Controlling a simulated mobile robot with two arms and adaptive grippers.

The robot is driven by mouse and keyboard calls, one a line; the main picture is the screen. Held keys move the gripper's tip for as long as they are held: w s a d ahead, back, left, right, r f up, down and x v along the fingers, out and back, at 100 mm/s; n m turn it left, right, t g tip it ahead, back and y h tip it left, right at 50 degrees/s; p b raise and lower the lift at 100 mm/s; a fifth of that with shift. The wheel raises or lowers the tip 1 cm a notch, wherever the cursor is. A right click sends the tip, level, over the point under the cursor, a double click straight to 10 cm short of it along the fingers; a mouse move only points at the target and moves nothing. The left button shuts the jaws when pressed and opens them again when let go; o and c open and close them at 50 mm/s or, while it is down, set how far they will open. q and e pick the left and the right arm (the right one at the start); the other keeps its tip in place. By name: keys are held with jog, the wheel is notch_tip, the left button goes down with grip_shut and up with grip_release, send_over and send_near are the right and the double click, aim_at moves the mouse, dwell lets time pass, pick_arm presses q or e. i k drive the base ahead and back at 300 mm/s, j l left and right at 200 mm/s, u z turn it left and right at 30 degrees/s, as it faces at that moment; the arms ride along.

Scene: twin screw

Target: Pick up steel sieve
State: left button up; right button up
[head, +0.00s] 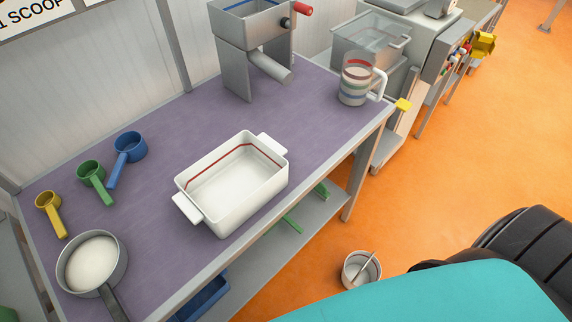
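A round grey metal vessel (91,263) with a long dark grey handle sits at the near left corner of the purple-topped table (150,215). It may be the steel sieve; its inside looks whitish, and I cannot tell whether that is mesh or contents. The handle points toward the bottom of the head view and runs to the table's front edge. Neither of my grippers is in view.
A white rectangular dish (232,205) stands mid-table. Yellow (50,214), green (94,181) and blue (128,157) scoops lie behind the vessel. A grey hopper device (237,70) and a striped jug (353,85) stand farther back. A bucket (352,272) is on the orange floor.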

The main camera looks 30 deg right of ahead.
aim_at(94, 262)
jog(key=z, duration=0.35)
jog(key=j+u, duration=0.15)
jog(key=u, duration=0.2)
jog(key=j+u, duration=0.15)
jog(key=u, duration=0.2)
jog(key=j+u, duration=0.3)
jog(key=k+l, duration=0.05)
jog(key=l, duration=0.05)
